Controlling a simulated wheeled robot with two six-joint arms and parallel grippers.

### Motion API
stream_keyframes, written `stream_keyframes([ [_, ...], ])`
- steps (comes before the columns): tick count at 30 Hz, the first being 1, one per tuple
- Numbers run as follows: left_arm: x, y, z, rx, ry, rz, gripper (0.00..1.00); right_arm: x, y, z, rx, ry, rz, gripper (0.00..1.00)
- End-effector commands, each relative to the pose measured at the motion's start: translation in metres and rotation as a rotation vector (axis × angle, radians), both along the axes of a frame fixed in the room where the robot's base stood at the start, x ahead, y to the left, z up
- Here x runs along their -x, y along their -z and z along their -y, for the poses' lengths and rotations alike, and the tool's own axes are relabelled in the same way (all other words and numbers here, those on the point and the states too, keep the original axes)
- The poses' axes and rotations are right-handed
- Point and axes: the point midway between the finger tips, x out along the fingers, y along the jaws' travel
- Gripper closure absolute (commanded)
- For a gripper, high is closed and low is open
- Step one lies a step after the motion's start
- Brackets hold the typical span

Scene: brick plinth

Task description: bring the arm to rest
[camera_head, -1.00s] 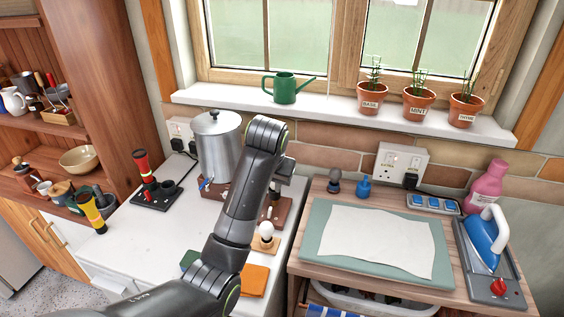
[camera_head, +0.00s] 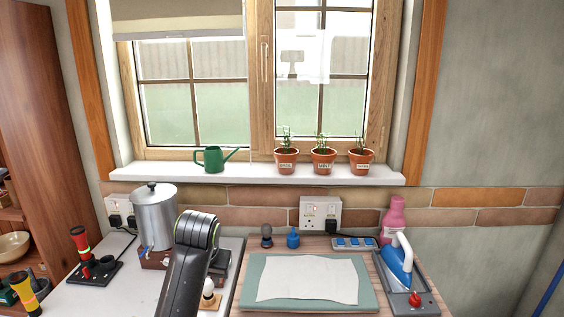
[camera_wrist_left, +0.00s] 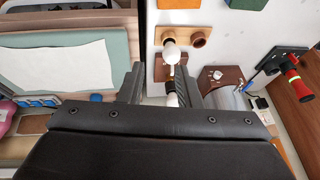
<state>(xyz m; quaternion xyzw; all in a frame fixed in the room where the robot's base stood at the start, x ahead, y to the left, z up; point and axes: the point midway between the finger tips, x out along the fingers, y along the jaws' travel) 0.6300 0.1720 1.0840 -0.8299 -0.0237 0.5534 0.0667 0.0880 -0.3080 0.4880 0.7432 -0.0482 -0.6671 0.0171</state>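My left arm (camera_head: 188,265) rises from the bottom of the head view, over the white worktop. My left gripper (camera_wrist_left: 160,74) shows in the left wrist view with its two fingers wide apart. A white bulb (camera_wrist_left: 171,52) and a dark, pale-ended item show in the gap between the fingers. Neither finger appears to touch them. In the head view the fingers are mostly hidden behind the arm. My right gripper is not in view.
A steel urn (camera_head: 155,218) stands close left of the arm, with a black stand (camera_head: 95,272) farther left. To the right, a pale cloth (camera_head: 308,280) lies on a green mat, beside a blue iron (camera_head: 400,262). Potted herbs (camera_head: 323,160) and a green watering can (camera_head: 213,158) stand on the sill.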

Motion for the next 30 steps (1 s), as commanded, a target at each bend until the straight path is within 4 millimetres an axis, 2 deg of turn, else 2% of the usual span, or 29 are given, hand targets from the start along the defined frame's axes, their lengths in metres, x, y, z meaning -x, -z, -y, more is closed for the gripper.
stream_keyframes([
  [2,0.004,0.008,-0.004,0.002,-0.004,-0.004,0.69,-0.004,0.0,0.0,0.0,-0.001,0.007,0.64],
  [11,0.026,0.046,-0.022,0.015,-0.019,-0.009,0.69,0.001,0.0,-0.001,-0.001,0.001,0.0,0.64],
  [17,0.053,0.08,-0.038,0.025,-0.033,-0.016,0.69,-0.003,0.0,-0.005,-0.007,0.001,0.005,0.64],
  [20,0.073,0.102,-0.049,0.029,-0.044,-0.02,0.69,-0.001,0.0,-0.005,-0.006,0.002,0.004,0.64],
  [23,0.103,0.129,-0.064,0.031,-0.058,-0.026,0.69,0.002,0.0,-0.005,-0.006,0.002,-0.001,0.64],
  [27,0.154,0.161,-0.083,0.034,-0.075,-0.032,0.69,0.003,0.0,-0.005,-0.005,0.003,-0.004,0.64],
  [30,0.192,0.178,-0.096,0.031,-0.087,-0.035,0.69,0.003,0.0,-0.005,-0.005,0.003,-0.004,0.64],
])
